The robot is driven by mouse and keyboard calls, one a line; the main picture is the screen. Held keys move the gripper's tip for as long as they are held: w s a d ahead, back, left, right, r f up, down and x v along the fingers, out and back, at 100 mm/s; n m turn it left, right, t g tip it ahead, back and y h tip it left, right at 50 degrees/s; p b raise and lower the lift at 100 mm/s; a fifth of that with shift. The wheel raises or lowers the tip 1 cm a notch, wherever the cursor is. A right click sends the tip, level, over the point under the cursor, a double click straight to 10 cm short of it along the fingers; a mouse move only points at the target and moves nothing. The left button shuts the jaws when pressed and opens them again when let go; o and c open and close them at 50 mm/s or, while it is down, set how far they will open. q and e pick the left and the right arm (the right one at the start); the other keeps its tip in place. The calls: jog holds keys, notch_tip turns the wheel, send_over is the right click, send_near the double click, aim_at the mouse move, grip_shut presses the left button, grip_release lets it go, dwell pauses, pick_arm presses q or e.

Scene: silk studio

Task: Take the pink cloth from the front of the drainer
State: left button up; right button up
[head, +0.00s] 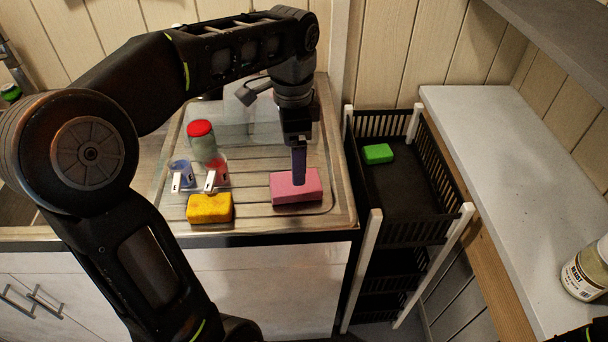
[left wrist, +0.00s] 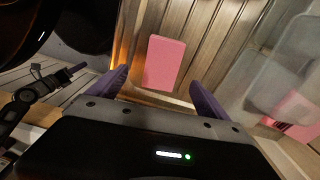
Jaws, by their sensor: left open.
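The pink cloth (head: 290,193) looks like a thick folded block. It lies on the ribbed metal drainer (head: 255,217), near its front right. My left gripper (head: 299,182) comes down over it from above, fingers pointing down. In the left wrist view the gripper (left wrist: 160,80) is open, with a purple finger on each side and the pink cloth (left wrist: 165,62) seen between and beyond them. The fingers do not visibly grip it; I cannot tell whether they touch it.
A yellow sponge (head: 209,208), blue cup (head: 181,172), red cup (head: 217,169) and red-lidded jar (head: 201,140) stand left of the cloth. Clear containers (head: 235,122) are behind. A black rack (head: 405,195) holding a green sponge (head: 378,154) stands to the right.

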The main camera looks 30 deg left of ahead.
pick_arm(q)
jog(key=shift+s, duration=0.15)
jog(key=shift+f, duration=1.3)
jog(key=shift+w+a+f+p, duration=0.1)
jog(key=shift+w+f+p, duration=0.1)
jog(key=shift+f, duration=1.1)
jog(key=shift+w+f+p, duration=0.1)
jog(key=shift+w+f, duration=0.05)
jog(key=shift+f, duration=1.15)
jog(key=c, duration=1.4)
jog(key=shift+c, duration=0.2)
notch_tip(320, 180, up, 10)
